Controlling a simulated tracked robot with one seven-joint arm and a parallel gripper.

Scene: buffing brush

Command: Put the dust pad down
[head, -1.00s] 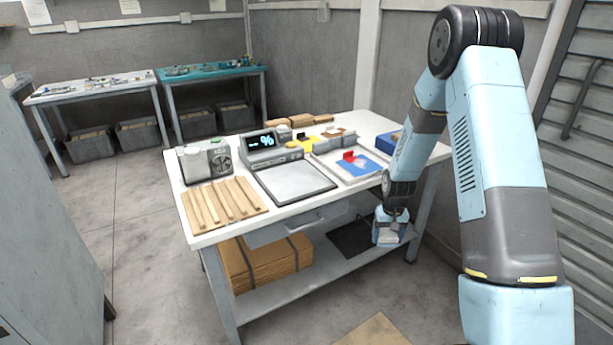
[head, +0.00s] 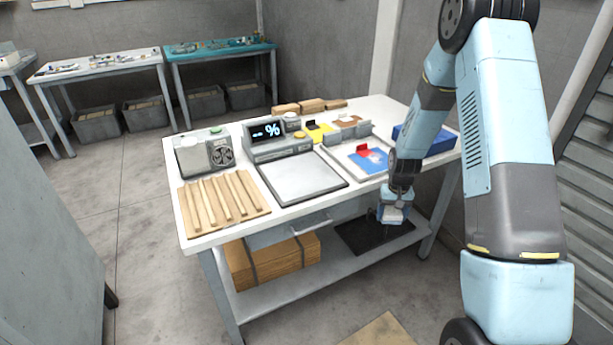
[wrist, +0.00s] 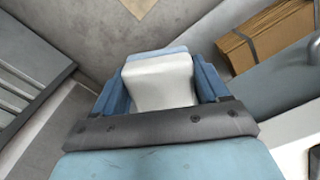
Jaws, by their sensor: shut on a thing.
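My gripper (head: 393,212) hangs just beyond the front edge of the workbench, below tabletop height. In the wrist view its two blue fingers (wrist: 162,85) are closed on the sides of a white, block-like pad with a light blue far edge, the dust pad (wrist: 160,80). The pad also shows as a pale patch at the gripper's end in the head view (head: 392,215). Its underside is hidden. A dark mat (head: 365,238) lies on the lower shelf, behind and below the gripper; I cannot tell the exact gap.
On the workbench (head: 200,240) are a wooden slatted rack (head: 222,203), a grey plate with a display unit (head: 300,178), a tray with a blue sheet (head: 370,160) and a blue box (head: 425,137). A cardboard stack (head: 270,262) fills the lower shelf's left.

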